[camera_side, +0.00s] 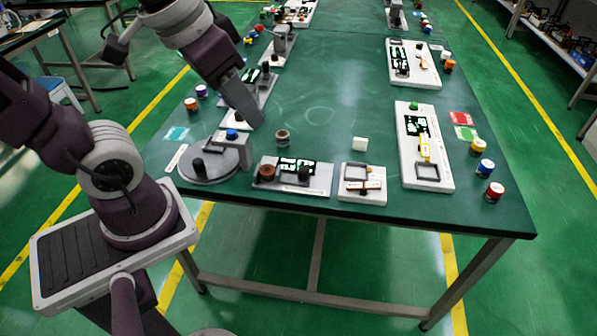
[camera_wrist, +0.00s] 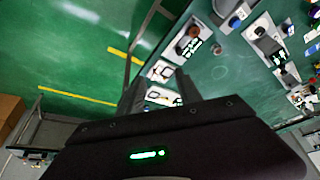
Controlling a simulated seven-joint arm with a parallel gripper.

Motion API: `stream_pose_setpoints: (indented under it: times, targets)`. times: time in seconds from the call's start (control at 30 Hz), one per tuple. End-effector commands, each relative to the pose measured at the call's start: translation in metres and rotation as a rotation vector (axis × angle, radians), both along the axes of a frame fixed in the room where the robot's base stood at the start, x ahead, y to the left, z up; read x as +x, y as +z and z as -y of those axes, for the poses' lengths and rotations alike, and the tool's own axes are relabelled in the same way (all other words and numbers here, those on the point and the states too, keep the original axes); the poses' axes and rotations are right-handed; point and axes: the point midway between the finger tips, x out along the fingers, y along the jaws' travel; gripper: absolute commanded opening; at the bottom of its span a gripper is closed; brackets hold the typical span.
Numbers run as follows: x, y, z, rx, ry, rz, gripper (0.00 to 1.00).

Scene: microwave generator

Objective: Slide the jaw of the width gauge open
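I cannot tell for sure which device is the width gauge. A long white device (camera_side: 408,176) at the table's right has a display, a yellow sliding piece (camera_side: 425,147) and a rectangular frame at its near end. A smaller white device (camera_side: 375,197) at the front edge has a square frame and a brown bar across it. My gripper (camera_side: 254,118) is above the left part of the table, away from both. In the wrist view my gripper (camera_wrist: 160,86) shows two dark fingers spread apart, with nothing between them. A white device (camera_wrist: 160,97) shows beyond them.
A grey round turntable (camera_side: 208,178) with a black knob stands at the front left. A knobbed display panel (camera_side: 300,188) lies at the front edge. Several coloured jars (camera_side: 485,168) line the right side.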

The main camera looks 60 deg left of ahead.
Motion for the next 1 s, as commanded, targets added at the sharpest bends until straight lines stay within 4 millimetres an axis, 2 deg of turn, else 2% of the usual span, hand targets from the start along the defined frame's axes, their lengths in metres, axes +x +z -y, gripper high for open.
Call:
stream_pose_setpoints:
  times: [0.03, 0.13, 0.2, 0.33, 0.4, 0.5, 0.9, 1.0]
  targets:
    - [0.026, -0.010, -0.006, 0.001, 0.015, -0.058, 0.48]
    - [0.079, -0.042, -0.023, 0.003, 0.037, -0.153, 0.48]
    - [0.112, -0.076, -0.036, -0.002, 0.053, -0.218, 0.48]
    - [0.154, -0.148, -0.059, -0.017, 0.074, -0.321, 0.48]
    - [0.165, -0.182, -0.068, -0.025, 0.082, -0.361, 0.48]
    - [0.171, -0.215, -0.076, -0.035, 0.089, -0.394, 0.48]
    - [0.172, -0.285, -0.078, -0.039, 0.091, -0.412, 0.48]
    - [0.172, -0.295, -0.078, -0.039, 0.091, -0.410, 0.48]
